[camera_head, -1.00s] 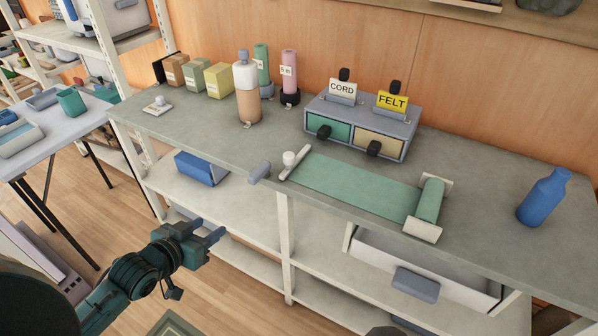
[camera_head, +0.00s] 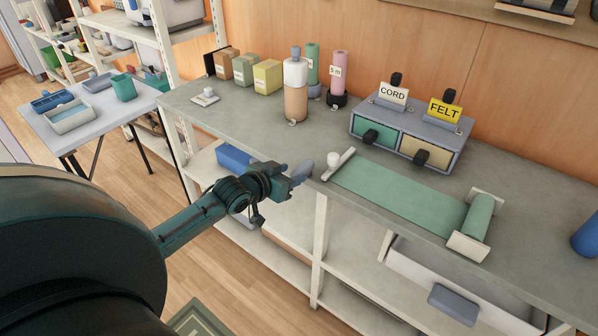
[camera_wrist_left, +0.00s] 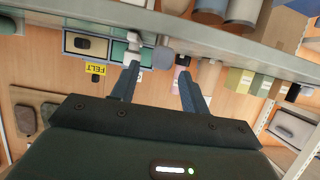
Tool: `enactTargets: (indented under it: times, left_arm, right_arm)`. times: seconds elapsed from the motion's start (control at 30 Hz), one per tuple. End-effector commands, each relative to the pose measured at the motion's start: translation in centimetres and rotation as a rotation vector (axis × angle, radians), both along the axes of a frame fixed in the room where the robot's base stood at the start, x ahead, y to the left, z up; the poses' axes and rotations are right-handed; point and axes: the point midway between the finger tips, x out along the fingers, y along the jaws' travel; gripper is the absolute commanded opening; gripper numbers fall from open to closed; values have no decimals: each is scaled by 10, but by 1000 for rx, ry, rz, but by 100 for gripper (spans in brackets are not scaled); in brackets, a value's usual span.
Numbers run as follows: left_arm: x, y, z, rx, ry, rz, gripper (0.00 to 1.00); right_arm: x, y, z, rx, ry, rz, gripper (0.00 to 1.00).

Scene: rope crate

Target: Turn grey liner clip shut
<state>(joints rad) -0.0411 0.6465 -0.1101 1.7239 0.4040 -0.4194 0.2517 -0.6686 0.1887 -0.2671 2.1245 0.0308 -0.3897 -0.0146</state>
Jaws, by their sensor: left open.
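The grey clip (camera_head: 304,169) is a rounded grey piece at the front edge of the workbench, left of the white end bar of the green liner strip (camera_head: 395,202). My left gripper (camera_head: 294,176) is at the bench edge, close to the clip and partly covering it in the head view. In the left wrist view the gripper (camera_wrist_left: 158,74) is open, its two dark fingers apart and empty. There the grey clip (camera_wrist_left: 163,56) shows just beyond the gap between the fingertips, beside the white knob (camera_wrist_left: 134,40). I cannot tell whether a finger touches it. My right gripper is not in view.
The workbench (camera_head: 240,125) carries a two-drawer box (camera_head: 410,128) with CORD and FELT signs, a white-and-tan bottle (camera_head: 296,95) and several small boxes. A blue bottle (camera_head: 586,236) stands at the right. Shelves and an open drawer (camera_head: 420,275) lie below the bench top.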

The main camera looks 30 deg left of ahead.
Motion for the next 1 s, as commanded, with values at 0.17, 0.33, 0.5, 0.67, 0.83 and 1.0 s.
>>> enactTargets:
  times: [0.17, 0.33, 0.5, 0.67, 0.83, 1.0]
  left_arm:
    - [26, -2, -11, -1, -1, 1, 45]
    - [37, -3, -15, 0, 0, 0, 45]
    - [39, -4, -17, 1, 1, -1, 45]
    - [39, -4, -17, 1, 1, -1, 45]
    - [39, -3, -17, 1, 1, 0, 32]
    - [39, -3, -17, 1, 1, 0, 18]
  right_arm:
    - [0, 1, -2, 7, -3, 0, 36]
    - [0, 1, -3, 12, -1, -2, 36]
    - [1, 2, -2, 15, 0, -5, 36]
    - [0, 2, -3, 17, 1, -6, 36]
    - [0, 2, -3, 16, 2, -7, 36]
    - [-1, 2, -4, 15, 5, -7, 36]
